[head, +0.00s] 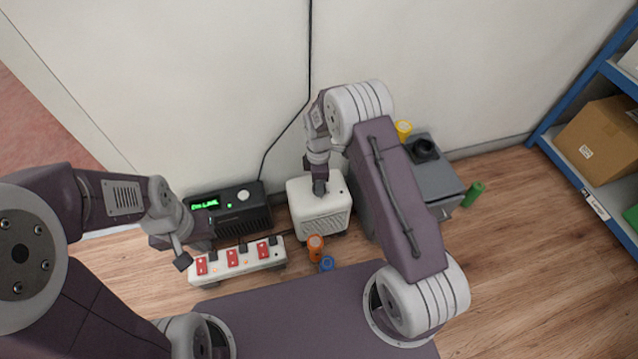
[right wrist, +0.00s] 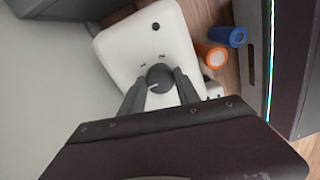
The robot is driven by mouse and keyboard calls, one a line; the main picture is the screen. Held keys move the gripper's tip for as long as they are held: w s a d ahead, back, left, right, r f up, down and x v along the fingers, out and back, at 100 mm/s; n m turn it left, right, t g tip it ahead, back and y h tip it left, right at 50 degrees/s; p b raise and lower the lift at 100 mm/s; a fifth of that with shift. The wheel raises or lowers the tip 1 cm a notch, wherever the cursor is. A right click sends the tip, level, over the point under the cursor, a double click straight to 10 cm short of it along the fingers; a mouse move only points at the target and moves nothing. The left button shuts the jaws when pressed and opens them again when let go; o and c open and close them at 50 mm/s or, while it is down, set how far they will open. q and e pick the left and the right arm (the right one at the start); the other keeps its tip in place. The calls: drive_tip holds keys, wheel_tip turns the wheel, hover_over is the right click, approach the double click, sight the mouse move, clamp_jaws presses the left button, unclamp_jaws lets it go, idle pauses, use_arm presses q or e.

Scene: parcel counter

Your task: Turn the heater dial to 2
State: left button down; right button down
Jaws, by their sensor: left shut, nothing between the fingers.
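The white heater (head: 322,223) stands on the floor against the wall in the head view. In the right wrist view its white top (right wrist: 118,44) carries a round dark grey dial (right wrist: 160,77) with a short light mark on its lower left. Small printed figures sit just beyond the dial; one looks like a 2. My right gripper (right wrist: 160,80) has a finger on each side of the dial, seemingly touching it. In the head view that gripper (head: 320,188) is over the heater's top. My left gripper (head: 182,261) is shut and empty, beside the power strip's left end.
A power strip (head: 238,262) with red switches lies before a black box (head: 243,215) with a green display. Orange (head: 315,247) and blue (head: 327,264) cylinders stand by the heater. A grey box (head: 435,180) is right of it. A green cylinder (head: 474,194) stands farther right.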

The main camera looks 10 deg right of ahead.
drive_tip(key=shift+r+m+p, duration=0.25)
drive_tip(key=shift+m+p, duration=0.35)
drive_tip(key=shift+p, duration=0.3)
drive_tip(key=m+p, duration=0.4)
drive_tip(key=shift+s+p, duration=0.1)
drive_tip(key=shift+p, duration=0.25)
drive_tip(key=m+p, duration=0.2)
drive_tip(key=shift+m, duration=0.4)
drive_tip(key=m+p, duration=0.2)
drive_tip(key=m, duration=0.1)
drive_tip(key=shift+m+y, duration=0.3)
drive_tip(key=m+p, duration=0.3)
drive_tip(key=m, duration=0.3)
drive_tip(key=shift+f+t, duration=0.15)
drive_tip(key=shift+t, duration=0.25)
drive_tip(key=m+p, duration=0.1)
drive_tip(key=m, duration=0.4)
drive_tip(key=shift+s+m+p, duration=0.1)
drive_tip(key=shift+m+p, duration=0.3)
drive_tip(key=shift+f, duration=0.1)
